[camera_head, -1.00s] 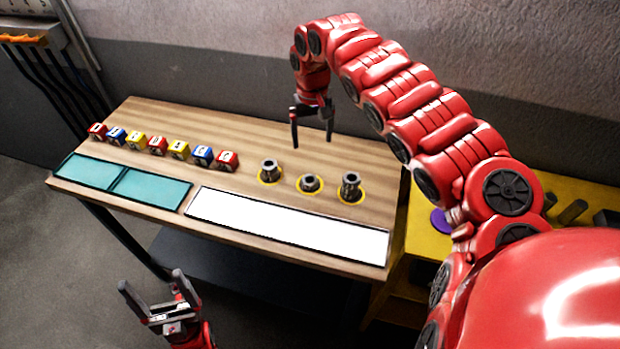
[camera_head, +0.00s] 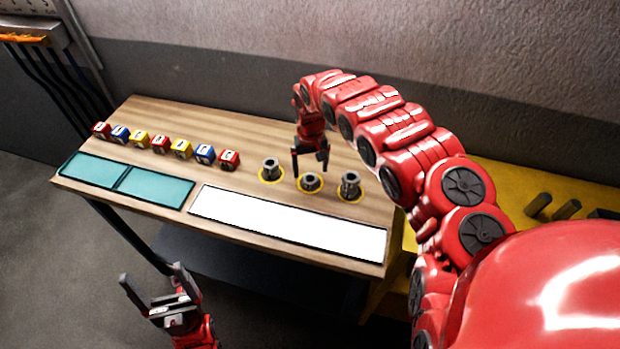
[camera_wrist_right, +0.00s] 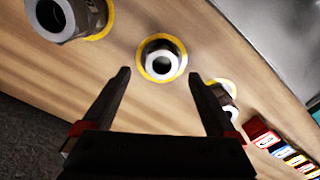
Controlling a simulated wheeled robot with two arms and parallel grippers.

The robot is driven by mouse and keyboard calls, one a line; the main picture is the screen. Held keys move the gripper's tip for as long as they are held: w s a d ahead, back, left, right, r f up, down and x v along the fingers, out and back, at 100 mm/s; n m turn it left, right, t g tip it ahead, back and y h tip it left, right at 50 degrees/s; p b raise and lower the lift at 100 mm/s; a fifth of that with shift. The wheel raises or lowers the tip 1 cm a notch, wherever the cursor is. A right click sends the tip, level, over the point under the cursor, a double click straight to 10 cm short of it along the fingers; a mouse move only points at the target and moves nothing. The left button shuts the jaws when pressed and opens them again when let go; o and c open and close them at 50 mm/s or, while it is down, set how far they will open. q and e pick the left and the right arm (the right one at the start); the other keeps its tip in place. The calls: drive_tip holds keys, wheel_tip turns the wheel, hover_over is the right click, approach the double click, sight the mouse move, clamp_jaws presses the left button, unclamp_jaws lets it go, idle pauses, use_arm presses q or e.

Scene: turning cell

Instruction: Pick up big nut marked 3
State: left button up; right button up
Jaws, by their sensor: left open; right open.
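Three grey metal nut-like parts stand in yellow rings on the wooden table: a left one (camera_head: 270,168), a low middle one (camera_head: 310,183) and a taller right one (camera_head: 349,184). No number is readable on any of them, so I cannot tell which is marked 3. My right gripper (camera_head: 310,164) is open, pointing down just above the middle part. In the right wrist view the middle part (camera_wrist_right: 163,60) lies just beyond the gap between the open fingertips (camera_wrist_right: 158,76). My left gripper (camera_head: 151,278) is open and empty, low in front of the table.
A row of red, blue and yellow lettered cubes (camera_head: 160,144) stands on the left. Two teal panels (camera_head: 155,187) and a white panel (camera_head: 285,225) lie along the front edge. A yellow surface (camera_head: 510,175) with dark cylinders adjoins on the right. A wall (camera_head: 230,80) stands behind.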

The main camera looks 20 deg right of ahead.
sight(310, 177)
drive_tip(key=shift+a+f+p, duration=0.25)
drive_tip(key=shift+f+p, duration=0.1)
drive_tip(key=shift+f, duration=0.7)
drive_tip(key=shift+d+f, duration=0.15)
drive_tip(key=shift+f, duration=0.7)
drive_tip(key=shift+c, duration=0.3)
drive_tip(key=shift+r, duration=0.1)
clamp_jaws()
